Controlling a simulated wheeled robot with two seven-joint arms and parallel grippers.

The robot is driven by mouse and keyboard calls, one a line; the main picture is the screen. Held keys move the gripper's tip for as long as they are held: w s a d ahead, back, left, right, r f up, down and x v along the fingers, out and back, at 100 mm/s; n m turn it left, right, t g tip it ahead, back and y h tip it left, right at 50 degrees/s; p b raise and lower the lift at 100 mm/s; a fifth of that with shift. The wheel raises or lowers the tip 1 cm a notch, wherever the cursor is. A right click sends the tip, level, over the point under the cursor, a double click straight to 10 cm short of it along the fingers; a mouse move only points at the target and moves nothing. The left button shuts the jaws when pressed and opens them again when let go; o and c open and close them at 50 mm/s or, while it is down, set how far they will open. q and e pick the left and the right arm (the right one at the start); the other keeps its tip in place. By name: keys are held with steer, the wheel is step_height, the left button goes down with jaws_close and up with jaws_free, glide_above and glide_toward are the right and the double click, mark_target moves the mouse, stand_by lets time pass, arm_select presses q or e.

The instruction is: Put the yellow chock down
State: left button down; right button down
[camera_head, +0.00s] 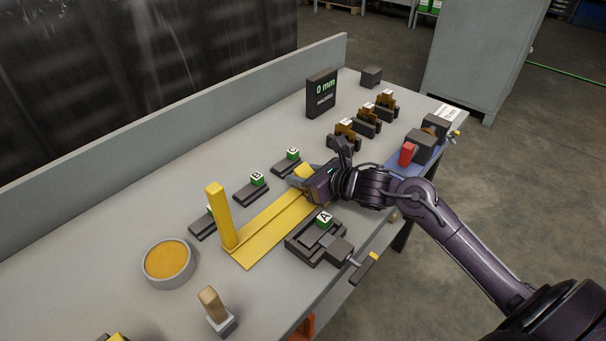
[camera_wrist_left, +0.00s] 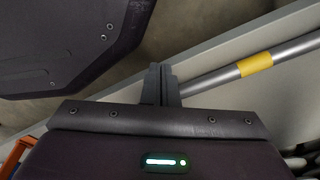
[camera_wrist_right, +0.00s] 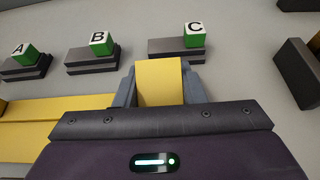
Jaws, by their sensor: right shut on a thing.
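The yellow chock (camera_wrist_right: 160,82) is a block between the two fingers of my right gripper (camera_wrist_right: 159,88), which is shut on it. In the head view the right gripper (camera_head: 300,180) is low over the far end of a flat yellow strip (camera_head: 258,237), and part of the chock (camera_head: 303,170) shows at its fingertips. I cannot tell whether the chock touches the table. My left gripper (camera_wrist_left: 161,85) shows only in the left wrist view, with its fingers together and nothing seen between them.
A yellow post (camera_head: 221,215) stands at the strip's near end. Dark blocks with green lettered cubes B (camera_head: 257,181) and C (camera_head: 292,155) lie behind the strip. A vise-like fixture (camera_head: 316,243) with cube A is in front. A round dish (camera_head: 168,262) stands at left.

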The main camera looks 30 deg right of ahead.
steer(key=shift+r, duration=0.15)
steer(key=c, duration=1.3)
jaws_free()
steer(key=o, duration=0.4)
